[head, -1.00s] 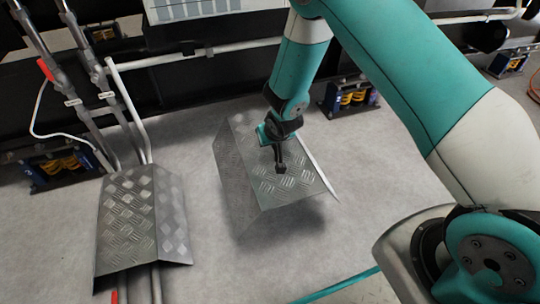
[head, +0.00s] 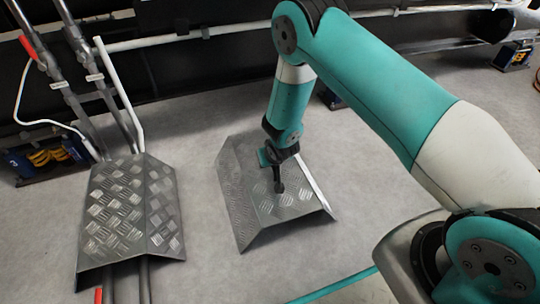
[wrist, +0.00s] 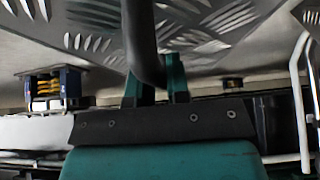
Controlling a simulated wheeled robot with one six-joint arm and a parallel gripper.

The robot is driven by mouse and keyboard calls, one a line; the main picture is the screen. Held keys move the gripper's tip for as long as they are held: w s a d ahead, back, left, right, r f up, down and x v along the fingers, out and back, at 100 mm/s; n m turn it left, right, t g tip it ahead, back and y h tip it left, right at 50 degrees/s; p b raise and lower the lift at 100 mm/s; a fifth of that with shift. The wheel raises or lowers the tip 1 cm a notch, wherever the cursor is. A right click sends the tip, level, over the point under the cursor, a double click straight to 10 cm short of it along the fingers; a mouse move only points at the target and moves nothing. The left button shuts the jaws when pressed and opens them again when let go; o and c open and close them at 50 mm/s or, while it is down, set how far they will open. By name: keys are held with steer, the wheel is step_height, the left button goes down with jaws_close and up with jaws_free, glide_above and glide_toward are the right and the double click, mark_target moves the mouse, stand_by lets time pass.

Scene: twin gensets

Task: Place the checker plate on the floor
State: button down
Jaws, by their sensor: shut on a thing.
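The checker plate (head: 285,207) is a bent grey metal sheet with a raised tread pattern, in the middle of the head view. My gripper (head: 278,185) is shut on its dark handle, above the plate's top face. The plate is close to the floor (head: 375,190); I cannot tell whether its lower edges touch it. In the wrist view the plate's patterned underside or face (wrist: 200,30) fills the top, and the dark handle (wrist: 142,45) runs down to the green fingers (wrist: 157,85).
A second checker plate (head: 130,215) covers pipes at the left. Upright pipes (head: 75,75) and a blue-and-yellow spring mount (head: 45,158) stand behind it. A dark frame runs along the back. Floor to the right of the held plate is clear.

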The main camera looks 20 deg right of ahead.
steer(key=shift+f, duration=0.45)
steer(key=c, duration=1.1)
jaws_free()
